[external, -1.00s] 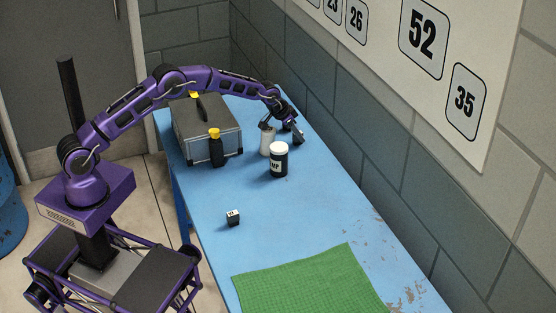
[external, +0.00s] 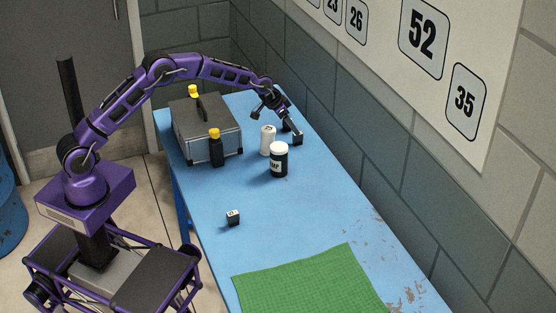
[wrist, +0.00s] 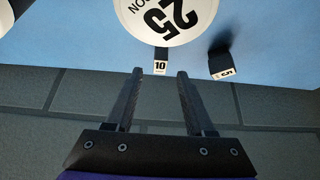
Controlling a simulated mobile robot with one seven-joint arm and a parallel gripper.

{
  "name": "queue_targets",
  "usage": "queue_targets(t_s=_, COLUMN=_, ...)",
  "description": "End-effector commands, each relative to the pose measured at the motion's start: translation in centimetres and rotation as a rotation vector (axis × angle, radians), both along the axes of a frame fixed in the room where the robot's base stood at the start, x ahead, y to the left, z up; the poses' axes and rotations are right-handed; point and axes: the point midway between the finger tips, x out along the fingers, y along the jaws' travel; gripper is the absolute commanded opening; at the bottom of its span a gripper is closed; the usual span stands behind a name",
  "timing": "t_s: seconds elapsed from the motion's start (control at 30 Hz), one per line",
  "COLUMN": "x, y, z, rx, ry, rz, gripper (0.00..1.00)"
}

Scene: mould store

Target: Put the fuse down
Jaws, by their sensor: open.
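Small black fuses with white labels stand on the blue table (external: 330,215). In the external view one fuse (external: 297,138) is at the far right by the wall, and another (external: 286,126) is partly hidden behind it. A third fuse (external: 233,217) stands alone nearer the front. In the wrist view a fuse labelled 10 (wrist: 160,62) is ahead, in line with the gap between my fingers, beside the white canister.
A white canister (external: 267,140) and a dark jar with a white lid (external: 278,162) stand close by. A yellow-capped bottle (external: 216,150) stands before a grey case (external: 190,125). The green mat (external: 310,280) is at the front. The wall borders the right side.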

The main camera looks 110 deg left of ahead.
Motion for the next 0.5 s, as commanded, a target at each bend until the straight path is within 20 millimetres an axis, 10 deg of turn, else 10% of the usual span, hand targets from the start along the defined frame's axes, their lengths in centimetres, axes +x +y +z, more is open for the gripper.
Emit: queue_targets(t_s=0.5, x=-2.4, y=-2.3, z=5.7, rx=-0.001, ry=0.001, rz=0.000, gripper=0.54)
